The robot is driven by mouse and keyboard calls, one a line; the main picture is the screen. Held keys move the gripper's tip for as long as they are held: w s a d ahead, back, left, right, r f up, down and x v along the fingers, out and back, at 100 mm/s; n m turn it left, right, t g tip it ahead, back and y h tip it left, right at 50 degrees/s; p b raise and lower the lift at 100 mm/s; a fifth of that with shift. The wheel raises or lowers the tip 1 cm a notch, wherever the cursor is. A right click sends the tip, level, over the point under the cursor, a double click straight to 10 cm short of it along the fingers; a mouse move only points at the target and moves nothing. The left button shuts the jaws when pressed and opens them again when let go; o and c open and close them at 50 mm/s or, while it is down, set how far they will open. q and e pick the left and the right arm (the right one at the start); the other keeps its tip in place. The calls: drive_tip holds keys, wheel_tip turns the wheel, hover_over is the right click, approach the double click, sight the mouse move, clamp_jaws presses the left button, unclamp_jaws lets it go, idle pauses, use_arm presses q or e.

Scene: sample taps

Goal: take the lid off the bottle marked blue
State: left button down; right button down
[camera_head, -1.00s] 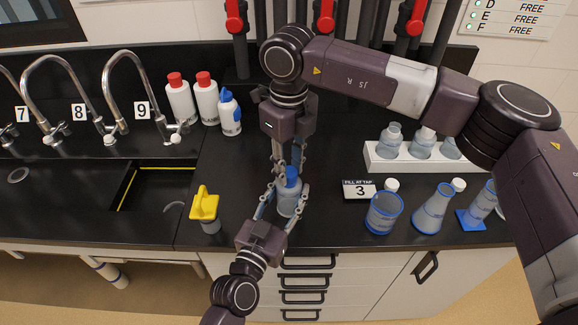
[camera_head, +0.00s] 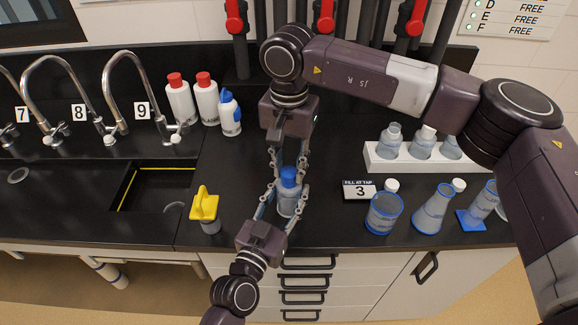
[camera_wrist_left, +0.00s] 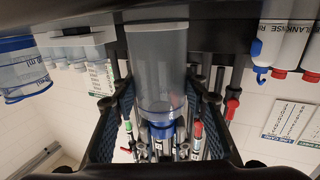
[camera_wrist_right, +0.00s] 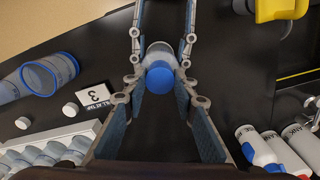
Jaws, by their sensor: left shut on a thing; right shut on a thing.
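The bottle with the blue lid stands upright on the black bench; its clear grey body (camera_head: 288,206) and blue lid (camera_head: 288,177) show in the head view. My left gripper (camera_head: 284,207) is shut on the bottle body from the front, one finger on each side. In the left wrist view the body (camera_wrist_left: 157,65) fills the space between the fingers. My right gripper (camera_head: 287,170) comes down from above, shut on the blue lid. In the right wrist view the lid (camera_wrist_right: 160,75) sits between its fingertips. The lid appears still on the bottle neck.
A yellow-topped object (camera_head: 204,205) stands left, by the sink (camera_head: 150,190). A beaker (camera_head: 385,213), a flask (camera_head: 433,210) and a sign reading 3 (camera_head: 359,190) stand right. A white rack (camera_head: 400,162) of bottles is behind them. Red-capped bottles (camera_head: 181,100) stand at back left.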

sight(289, 171)
drive_tip(key=n, duration=0.4)
drive_tip(key=shift+w, duration=0.1)
drive_tip(key=shift+r, duration=0.3)
drive_tip(key=shift+r, duration=0.85)
drive_tip(key=shift+r, duration=2)
use_arm(q)
drive_tip(key=c, duration=1.1)
unclamp_jaws()
